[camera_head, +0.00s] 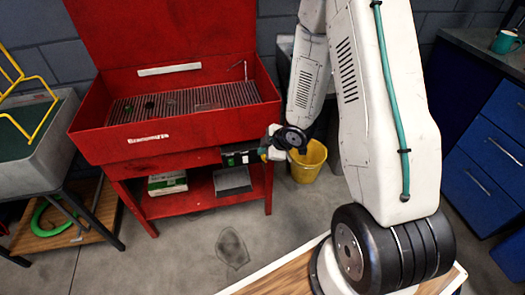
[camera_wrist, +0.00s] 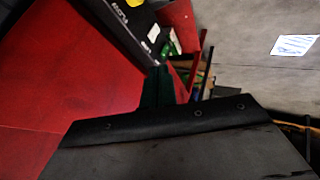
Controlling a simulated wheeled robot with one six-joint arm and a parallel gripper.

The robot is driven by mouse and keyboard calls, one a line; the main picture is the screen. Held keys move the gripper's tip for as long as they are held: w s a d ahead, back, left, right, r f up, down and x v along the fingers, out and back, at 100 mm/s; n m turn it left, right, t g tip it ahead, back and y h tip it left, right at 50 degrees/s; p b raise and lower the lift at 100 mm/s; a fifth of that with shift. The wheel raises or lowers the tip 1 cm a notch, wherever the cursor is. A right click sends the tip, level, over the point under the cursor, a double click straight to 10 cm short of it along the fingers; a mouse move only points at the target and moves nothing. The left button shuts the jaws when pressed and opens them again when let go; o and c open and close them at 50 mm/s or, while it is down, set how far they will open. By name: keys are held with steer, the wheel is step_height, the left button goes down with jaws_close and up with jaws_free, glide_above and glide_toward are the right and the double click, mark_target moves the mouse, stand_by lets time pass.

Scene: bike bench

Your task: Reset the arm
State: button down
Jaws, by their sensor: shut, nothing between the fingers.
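My white arm (camera_head: 372,95) reaches down from the top of the head view, with a teal hose along it. My gripper (camera_head: 231,159) is low in front of the red washer's (camera_head: 178,138) right front edge, beside its lower opening. It is shut with nothing held; its fingertips are small and dark here. In the wrist view a dark grey part of my gripper fills the bottom, and a red panel (camera_wrist: 75,65) stands close on the left. Whether the gripper touches the washer cannot be told.
A yellow bucket (camera_head: 308,161) stands on the floor right of the washer. A grey basin (camera_head: 40,145) with a yellow frame is at left. Blue drawers (camera_head: 492,150) with a teal mug (camera_head: 505,42) above are at right. The middle floor (camera_head: 185,250) is clear.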

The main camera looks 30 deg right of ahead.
steer(key=s+d+f+m+g+h, duration=0.2)
steer(key=s+d+f+m+g, duration=0.1)
steer(key=s+d, duration=0.15)
steer(key=s+d+r+m+g+h, duration=0.25)
steer(key=s+r+m+g, duration=0.2)
steer(key=s+r, duration=0.4)
steer(key=s+a+r+m, duration=0.2)
steer(key=s+a+r, duration=0.2)
steer(key=r, duration=0.5)
steer(key=s+a+r+m+t+y, duration=0.1)
steer(key=s+a+r, duration=0.3)
steer(key=r, duration=0.6)
steer(key=s+a+r+m, duration=0.3)
steer(key=s+a+r, duration=0.1)
steer(key=s+r, duration=0.4)
steer(key=shift+a+r+t, duration=0.25)
steer(key=shift+r+t, duration=0.1)
steer(key=shift+r, duration=0.6)
